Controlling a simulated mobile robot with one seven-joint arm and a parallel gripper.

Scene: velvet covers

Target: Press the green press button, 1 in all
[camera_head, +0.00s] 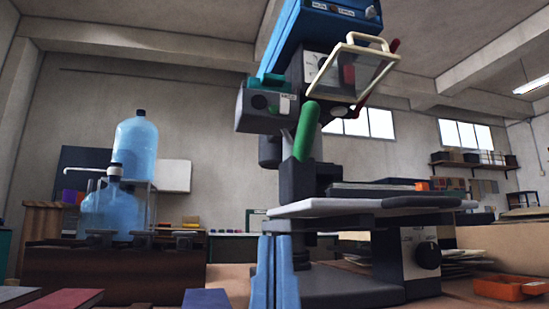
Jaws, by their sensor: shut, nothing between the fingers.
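A press machine (318,185) stands right of centre, with a blue head and a grey column. A grey control box (258,112) sticks out to the left below its head. The box's face has a dark round part, a small green spot (273,108) that looks like the green button, and a pale label (286,104). The spot is too small to tell whether it is pressed in. My gripper (275,238) rises from the bottom edge as two blue fingers side by side. It is shut and empty, well below the box and apart from it.
A thick green handle (306,131) hangs right of the box, and a pale-framed clear guard (352,70) projects above. A pale platen (350,206) juts right. Blue water bottles (136,149) stand at left, an orange tray (507,287) at lower right. Space left of the box is open.

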